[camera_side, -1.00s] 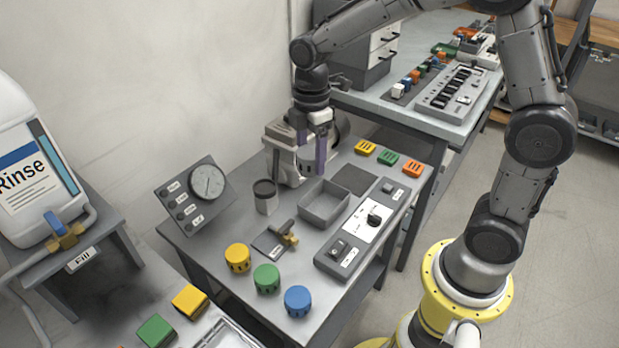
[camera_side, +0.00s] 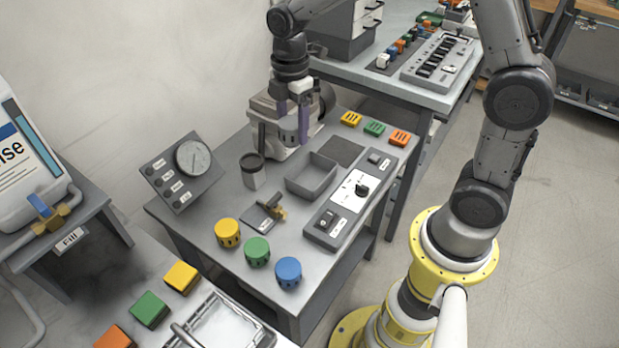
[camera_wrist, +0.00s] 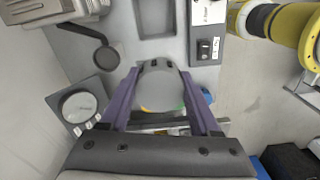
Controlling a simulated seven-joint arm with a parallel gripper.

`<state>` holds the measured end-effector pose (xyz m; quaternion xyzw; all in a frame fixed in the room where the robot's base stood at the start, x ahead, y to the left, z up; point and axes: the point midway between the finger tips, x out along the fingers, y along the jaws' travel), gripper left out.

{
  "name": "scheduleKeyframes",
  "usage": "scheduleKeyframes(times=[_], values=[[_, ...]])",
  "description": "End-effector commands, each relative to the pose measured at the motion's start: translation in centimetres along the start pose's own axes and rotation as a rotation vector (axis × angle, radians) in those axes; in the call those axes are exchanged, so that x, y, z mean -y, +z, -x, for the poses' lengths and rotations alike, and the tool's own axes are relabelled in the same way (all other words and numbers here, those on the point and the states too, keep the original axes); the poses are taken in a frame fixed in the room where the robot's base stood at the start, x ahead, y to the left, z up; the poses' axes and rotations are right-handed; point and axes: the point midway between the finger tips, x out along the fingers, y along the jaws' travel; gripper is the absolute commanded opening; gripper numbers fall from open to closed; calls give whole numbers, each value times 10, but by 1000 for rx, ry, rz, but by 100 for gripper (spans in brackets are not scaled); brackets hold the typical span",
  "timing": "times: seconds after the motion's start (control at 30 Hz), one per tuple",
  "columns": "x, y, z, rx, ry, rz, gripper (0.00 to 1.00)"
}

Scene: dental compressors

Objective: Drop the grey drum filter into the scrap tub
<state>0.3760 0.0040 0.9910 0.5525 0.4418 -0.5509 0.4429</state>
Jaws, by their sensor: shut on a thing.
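My gripper (camera_side: 282,138) is shut on the grey drum filter (camera_side: 289,128) and holds it above the bench, in front of the compressor at the back. In the wrist view the round grey filter (camera_wrist: 160,91) sits between the two purple fingers and hides part of the bench below. An open rectangular grey tub (camera_side: 312,180), which looks like the scrap tub, lies to the right and nearer the camera, apart from the gripper. Its inside looks empty. It also shows at the top of the wrist view (camera_wrist: 154,33).
A dark-rimmed cup (camera_side: 253,172) stands left of the tub, near a gauge panel (camera_side: 184,172). Yellow, green and blue drum filters (camera_side: 257,251) line the front edge. A valve block (camera_side: 266,211) and a switch panel (camera_side: 343,208) flank the tub's near side.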

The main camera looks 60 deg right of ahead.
Motion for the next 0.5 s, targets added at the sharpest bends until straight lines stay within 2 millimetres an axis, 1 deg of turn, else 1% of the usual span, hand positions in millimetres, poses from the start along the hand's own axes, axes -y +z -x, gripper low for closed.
scheduleKeyframes(times=[0.03,0.1,0.2,0.3,0.4,0.5], values=[[-7,12,-10,2,-7,10,10],[-15,28,-22,2,-6,14,10],[-22,53,-37,1,-7,-6,10],[-23,74,-49,1,-6,-43,10],[-22,88,-56,1,-4,-77,10],[-22,94,-61,1,-3,-93,10]])
